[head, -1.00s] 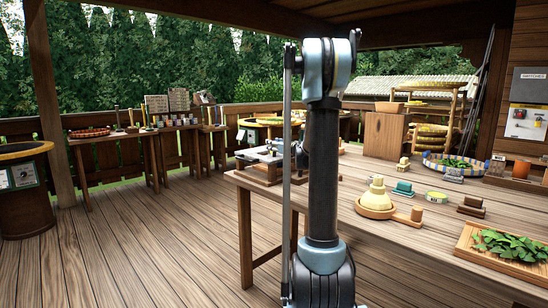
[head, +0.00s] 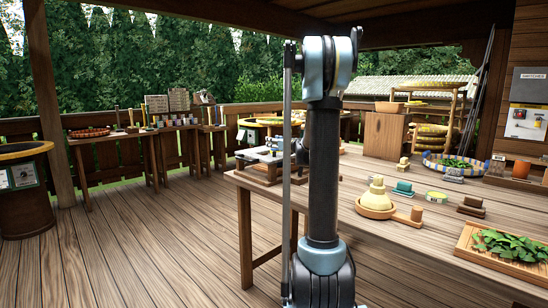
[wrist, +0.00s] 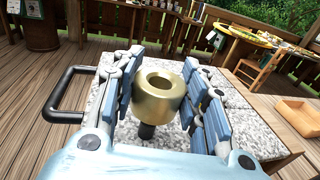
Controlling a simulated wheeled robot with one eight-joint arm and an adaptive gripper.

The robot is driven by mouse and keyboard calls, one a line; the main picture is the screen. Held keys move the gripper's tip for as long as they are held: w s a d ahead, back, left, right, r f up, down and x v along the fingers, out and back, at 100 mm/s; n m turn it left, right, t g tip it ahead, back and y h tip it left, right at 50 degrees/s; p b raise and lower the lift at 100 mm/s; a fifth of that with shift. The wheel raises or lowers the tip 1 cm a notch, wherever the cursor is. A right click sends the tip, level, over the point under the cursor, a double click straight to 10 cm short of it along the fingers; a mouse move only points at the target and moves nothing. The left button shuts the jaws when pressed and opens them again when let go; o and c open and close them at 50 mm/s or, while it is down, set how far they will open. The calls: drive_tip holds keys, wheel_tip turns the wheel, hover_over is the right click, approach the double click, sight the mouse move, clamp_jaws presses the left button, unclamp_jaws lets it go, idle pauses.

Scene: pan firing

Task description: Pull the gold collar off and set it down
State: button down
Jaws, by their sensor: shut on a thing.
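The gold collar (wrist: 155,100), a thick brass-coloured ring with a round hole on top, is between the blue-padded fingers of my gripper (wrist: 163,84) in the wrist view. My gripper is shut on it. A dark post (wrist: 147,131) shows directly below the collar; I cannot tell whether the collar still sits around it. A speckled grey stone slab (wrist: 105,98) lies beneath. In the head view my upright arm fills the middle, and I cannot make out the collar or my gripper there.
A black bar handle (wrist: 54,103) stands at the slab's left in the wrist view. A wooden tray (wrist: 298,116) lies to the right. In the head view the wooden table (head: 405,238) carries a pan (head: 375,207) and a leaf tray (head: 466,241). Wooden floor is open at left.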

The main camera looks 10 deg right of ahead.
drive_tip(key=shift+r, duration=1.95)
